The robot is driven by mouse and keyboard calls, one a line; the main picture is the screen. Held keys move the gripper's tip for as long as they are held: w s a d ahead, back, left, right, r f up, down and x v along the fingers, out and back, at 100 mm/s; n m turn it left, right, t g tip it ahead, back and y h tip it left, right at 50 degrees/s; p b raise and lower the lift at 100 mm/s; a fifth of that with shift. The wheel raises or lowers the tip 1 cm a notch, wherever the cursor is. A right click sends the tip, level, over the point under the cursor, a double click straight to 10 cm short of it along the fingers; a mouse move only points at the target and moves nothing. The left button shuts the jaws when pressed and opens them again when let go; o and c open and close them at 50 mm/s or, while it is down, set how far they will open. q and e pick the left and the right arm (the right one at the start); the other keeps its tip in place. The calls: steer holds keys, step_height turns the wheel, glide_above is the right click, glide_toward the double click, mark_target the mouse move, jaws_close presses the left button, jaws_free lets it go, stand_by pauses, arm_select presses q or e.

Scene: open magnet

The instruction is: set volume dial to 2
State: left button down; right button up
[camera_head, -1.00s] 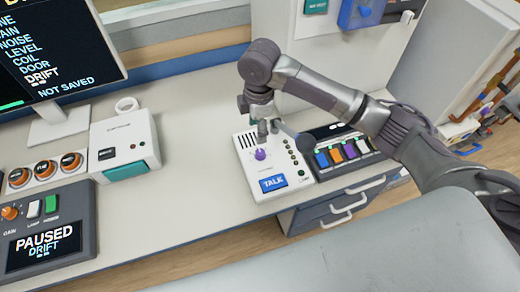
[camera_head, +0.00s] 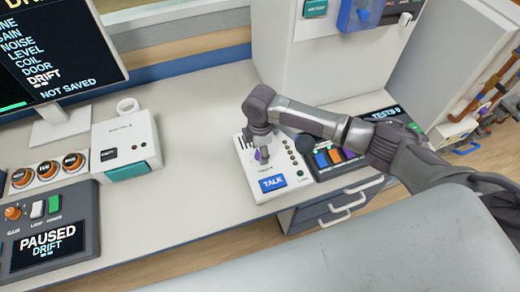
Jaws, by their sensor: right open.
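The purple volume dial (camera_head: 258,156) sits on a white intercom box (camera_head: 247,178) with a blue TALK button (camera_head: 272,183). My right gripper (camera_head: 262,157) points down over the dial, with its fingers right at it and partly hiding it. Its jaws are open; I cannot tell whether a finger touches the dial. The dial's pointer and scale marks are too small and covered to read. My left gripper is out of view.
A dark panel with coloured switches (camera_head: 322,159) stands close to the right of the intercom box. A white box with a teal front (camera_head: 127,145) stands to the left, with clear counter (camera_head: 195,150) between. A tall white cabinet (camera_head: 325,60) rises behind.

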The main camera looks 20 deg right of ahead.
steer(key=shift+f, duration=0.25)
jaws_close()
